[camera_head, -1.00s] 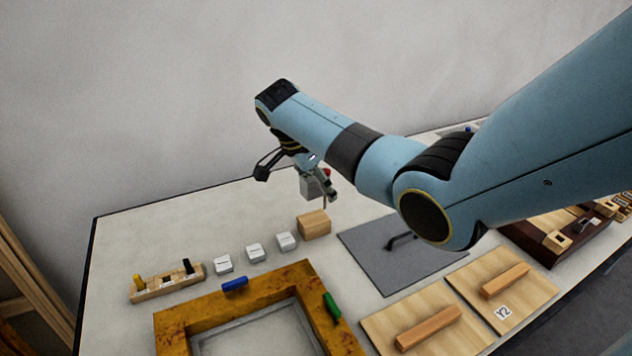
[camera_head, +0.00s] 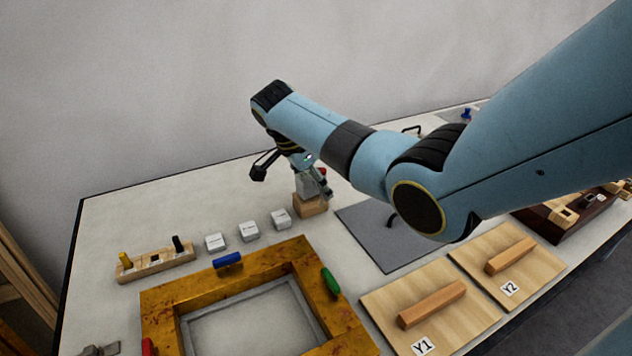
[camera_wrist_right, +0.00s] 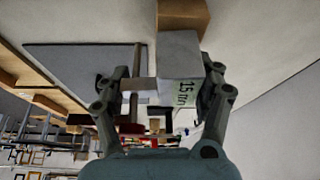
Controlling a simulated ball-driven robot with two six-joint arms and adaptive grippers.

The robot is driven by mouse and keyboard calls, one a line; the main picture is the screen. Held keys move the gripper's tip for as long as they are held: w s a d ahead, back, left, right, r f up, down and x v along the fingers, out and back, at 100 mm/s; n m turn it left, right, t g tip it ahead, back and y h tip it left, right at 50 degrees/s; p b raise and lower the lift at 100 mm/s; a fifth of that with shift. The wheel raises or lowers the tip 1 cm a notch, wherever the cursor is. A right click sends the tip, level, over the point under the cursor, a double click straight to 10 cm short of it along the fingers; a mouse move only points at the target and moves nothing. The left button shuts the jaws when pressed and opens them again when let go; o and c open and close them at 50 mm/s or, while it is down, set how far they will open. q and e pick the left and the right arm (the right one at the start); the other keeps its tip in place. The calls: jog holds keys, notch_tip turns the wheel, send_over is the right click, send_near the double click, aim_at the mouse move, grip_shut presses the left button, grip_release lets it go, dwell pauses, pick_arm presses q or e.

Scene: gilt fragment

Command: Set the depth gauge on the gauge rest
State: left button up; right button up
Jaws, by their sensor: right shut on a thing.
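The depth gauge (camera_head: 306,186) is a pale grey block, and its "15 mm" marking shows in the right wrist view (camera_wrist_right: 180,56). My right gripper (camera_head: 320,187) is shut on it. The gauge rest, apparently the small wooden block (camera_head: 310,207), is directly below the gauge in the head view. It also shows beyond the gauge in the right wrist view (camera_wrist_right: 182,15). The gauge overlaps the top of the block in both views; I cannot tell whether they touch. My left gripper is not in view.
Several white cubes (camera_head: 249,232) stand left of the wooden block. A rusty yellow frame (camera_head: 170,308) lies in front, and a grey mat (camera_head: 375,245) lies to the right. Wooden boards (camera_head: 372,302) with bars and a peg rack (camera_head: 155,264) are nearby. The wall is behind.

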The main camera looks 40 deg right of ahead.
jog(key=shift+f, duration=0.45)
jog(key=o, duration=1.4)
notch_tip(320, 180, up, 8)
jog(key=p, duration=0.8)
jog(key=shift+r, duration=0.15)
notch_tip(320, 180, up, 2)
jog(key=shift+p, duration=0.55)
jog(key=shift+r, duration=1.4)
